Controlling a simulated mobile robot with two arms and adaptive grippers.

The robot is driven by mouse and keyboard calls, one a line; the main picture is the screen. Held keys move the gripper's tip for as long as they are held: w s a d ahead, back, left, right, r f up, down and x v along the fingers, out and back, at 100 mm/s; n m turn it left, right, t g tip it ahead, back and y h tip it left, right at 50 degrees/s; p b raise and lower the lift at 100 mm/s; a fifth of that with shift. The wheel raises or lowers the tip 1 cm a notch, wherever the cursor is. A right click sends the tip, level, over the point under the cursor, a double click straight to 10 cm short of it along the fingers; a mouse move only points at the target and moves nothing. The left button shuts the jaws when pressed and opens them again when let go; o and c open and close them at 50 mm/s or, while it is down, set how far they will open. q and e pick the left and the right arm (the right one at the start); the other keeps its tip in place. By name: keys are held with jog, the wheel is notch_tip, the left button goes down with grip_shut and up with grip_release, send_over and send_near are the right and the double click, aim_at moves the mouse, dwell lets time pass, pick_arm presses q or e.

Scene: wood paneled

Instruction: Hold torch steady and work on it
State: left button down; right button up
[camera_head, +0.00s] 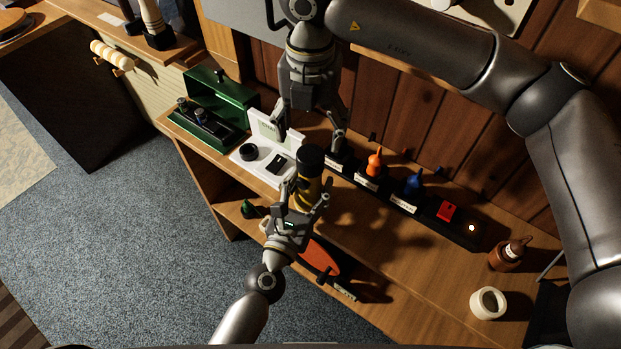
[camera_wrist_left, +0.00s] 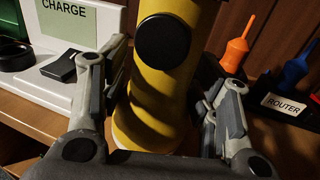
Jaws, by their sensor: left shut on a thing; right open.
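The torch (camera_head: 309,190) is a yellow cylinder with a black top, roughly upright over the wooden bench. My left gripper (camera_head: 306,194) is shut around its body from the front. In the left wrist view the fingers flank the yellow torch (camera_wrist_left: 150,105), which has a round black disc on its side. I cannot tell whether its base touches the bench.
A white charge stand (camera_head: 263,172) with black parts is left of the torch, beside an open green box (camera_head: 222,97). A black rack (camera_head: 425,208) holds orange, blue and red items. The bench between is mostly clear.

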aim_at(311, 154)
jog(key=m, duration=1.3)
jog(key=shift+f, duration=4)
jog(key=shift+c, duration=0.5)
